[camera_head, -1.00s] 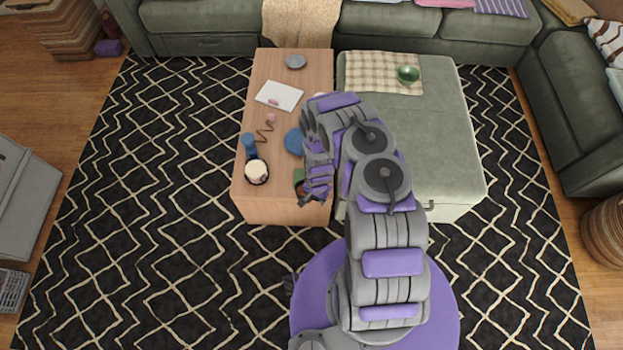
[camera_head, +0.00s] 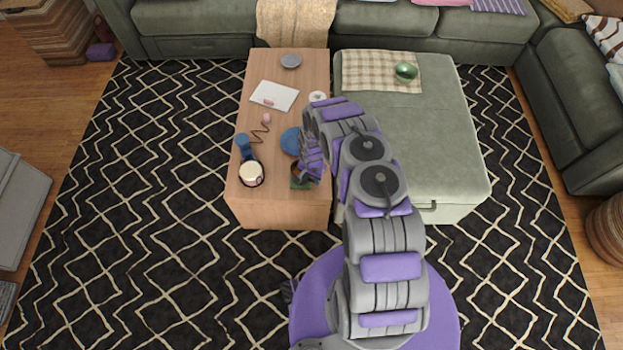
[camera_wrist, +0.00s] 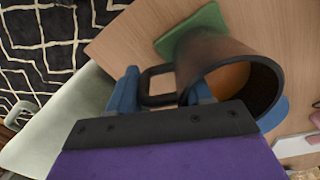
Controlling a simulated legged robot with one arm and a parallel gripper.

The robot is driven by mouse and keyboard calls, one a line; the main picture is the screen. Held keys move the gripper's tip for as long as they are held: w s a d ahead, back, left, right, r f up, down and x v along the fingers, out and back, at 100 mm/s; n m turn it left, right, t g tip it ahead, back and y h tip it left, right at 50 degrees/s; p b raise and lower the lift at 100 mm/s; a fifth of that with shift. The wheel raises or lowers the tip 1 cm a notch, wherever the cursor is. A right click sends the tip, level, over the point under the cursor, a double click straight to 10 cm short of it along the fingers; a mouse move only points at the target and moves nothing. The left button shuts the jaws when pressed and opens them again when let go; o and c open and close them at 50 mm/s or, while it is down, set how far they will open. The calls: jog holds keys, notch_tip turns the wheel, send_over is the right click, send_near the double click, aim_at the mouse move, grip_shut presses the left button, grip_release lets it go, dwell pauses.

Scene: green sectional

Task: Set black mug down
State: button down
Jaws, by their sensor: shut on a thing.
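The black mug (camera_wrist: 222,66) fills the upper right of the wrist view, its brownish inside showing and its handle (camera_wrist: 155,86) towards my fingers. My gripper (camera_wrist: 160,96) is shut on the mug's handle side. A green square coaster (camera_wrist: 186,30) lies on the wooden table just beyond the mug's base, partly hidden by it. In the head view my gripper (camera_head: 312,172) is over the table's near right part, with the mug (camera_head: 297,168) mostly hidden and the coaster (camera_head: 301,184) beneath. I cannot tell whether the mug touches the coaster.
On the wooden table (camera_head: 275,212) stand a dark-rimmed round container with cream contents (camera_head: 251,173), a blue item (camera_head: 243,146), a blue round dish (camera_head: 291,141), a white pad (camera_head: 274,95) and a grey dish (camera_head: 291,61). A green ottoman (camera_head: 440,150) adjoins on the right.

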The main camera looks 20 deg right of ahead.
jog(key=shift+c, duration=2.4)
grip_release()
jog(key=shift+w+f, duration=0.1)
jog(key=shift+f, duration=0.1)
notch_tip(320, 180, up, 12)
jog(key=p, duration=0.3)
jog(key=shift+d+r, duration=0.1)
